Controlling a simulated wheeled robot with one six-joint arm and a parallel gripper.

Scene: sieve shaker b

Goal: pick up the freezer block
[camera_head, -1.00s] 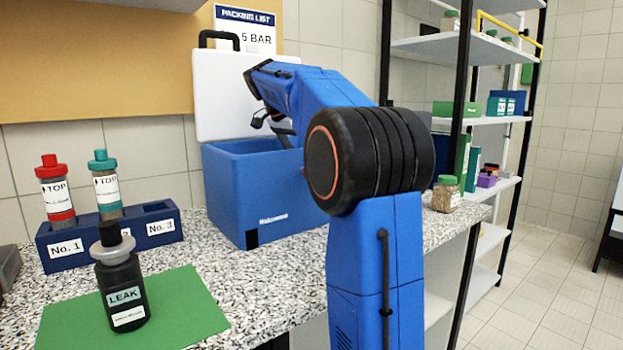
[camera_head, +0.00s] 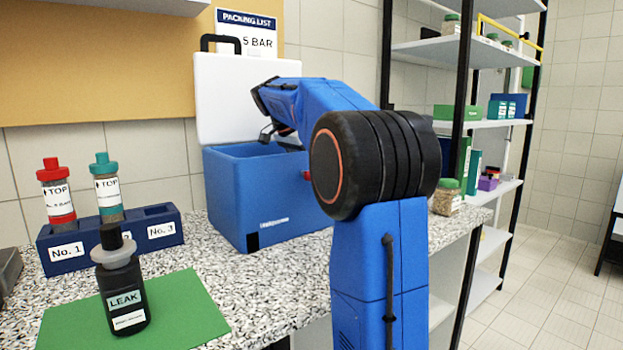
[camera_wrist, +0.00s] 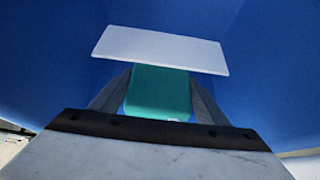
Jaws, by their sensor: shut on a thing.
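My gripper (camera_wrist: 160,96) is shut on a teal block (camera_wrist: 158,88) in the wrist view, with one finger on each side of it. A flat white slab (camera_wrist: 160,48) spans the far end of the teal block. I take these to be the freezer block, but cannot tell whether the two are one piece. Blue walls of the box surround them. In the head view my gripper (camera_head: 267,134) reaches down at the mouth of the open blue cool box (camera_head: 255,200). The held thing is hidden from that view.
The box's white lid (camera_head: 220,95) stands open behind it. A blue rack (camera_head: 85,245) with two capped bottles is at left. A black bottle (camera_head: 122,290) stands on a green mat (camera_head: 185,310) in front. Shelving (camera_head: 480,125) is at right.

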